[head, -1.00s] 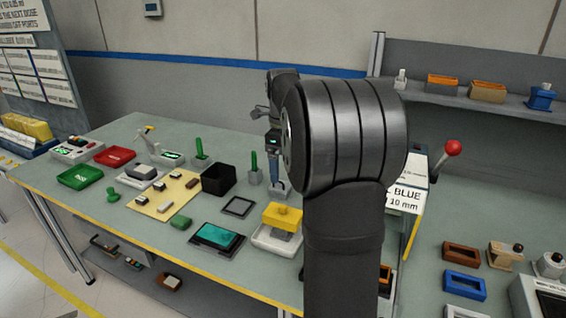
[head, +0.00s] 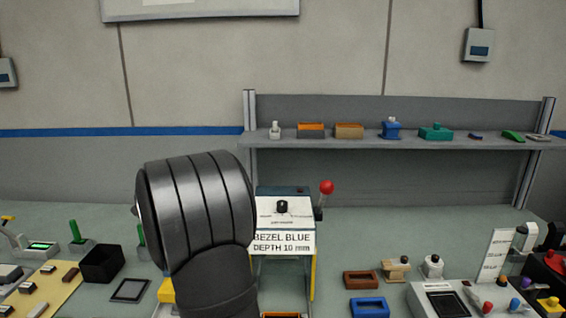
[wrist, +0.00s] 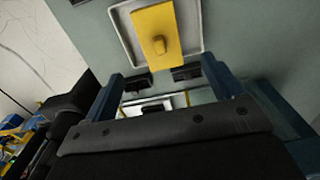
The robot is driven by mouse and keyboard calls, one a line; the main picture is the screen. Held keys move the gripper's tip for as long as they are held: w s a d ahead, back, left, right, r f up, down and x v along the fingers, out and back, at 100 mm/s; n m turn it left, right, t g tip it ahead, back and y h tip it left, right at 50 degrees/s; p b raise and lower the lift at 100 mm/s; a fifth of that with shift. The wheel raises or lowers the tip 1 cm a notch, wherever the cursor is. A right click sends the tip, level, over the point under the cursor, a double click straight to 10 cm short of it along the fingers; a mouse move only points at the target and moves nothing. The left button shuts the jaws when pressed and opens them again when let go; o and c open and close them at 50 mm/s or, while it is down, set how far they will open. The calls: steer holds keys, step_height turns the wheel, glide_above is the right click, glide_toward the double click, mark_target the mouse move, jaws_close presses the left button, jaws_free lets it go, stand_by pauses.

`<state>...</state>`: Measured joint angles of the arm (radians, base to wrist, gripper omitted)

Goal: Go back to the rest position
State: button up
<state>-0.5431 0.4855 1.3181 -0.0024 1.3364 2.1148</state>
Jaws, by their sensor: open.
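My gripper (wrist: 162,78) shows in the wrist view with its two dark fingertips spread apart and nothing held between them. A yellow block with a raised knob (wrist: 155,30) lies in a pale shallow tray (wrist: 197,46), just beyond the fingertips in that picture. The fingertips look apart from the block; their height above the table is hard to tell. In the head view my large dark arm link fills the lower left centre and hides the gripper. Only a sliver of the yellow block (head: 166,291) shows beside it.
A press-like station labelled "BEZEL BLUE DEPTH 10 mm" (head: 283,243) with a red-knobbed lever (head: 326,188) stands right of my arm. A black bin (head: 101,264) and dark square frame (head: 130,291) lie left. Brown (head: 361,279) and blue (head: 369,307) frames lie right. A shelf (head: 350,143) spans behind.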

step_height(320, 180, down, 11)
steer(key=shift+r, duration=0.1)
steer(key=shift+r, duration=0.2)
stand_by(0.4)
step_height(320, 180, up, 17)
step_height(320, 180, down, 17)
step_height(320, 180, up, 8)
steer(key=shift+f, duration=0.25)
steer(key=shift+w+r, duration=0.1)
steer(key=shift+w, duration=0.55)
steer(key=shift+s, duration=0.1)
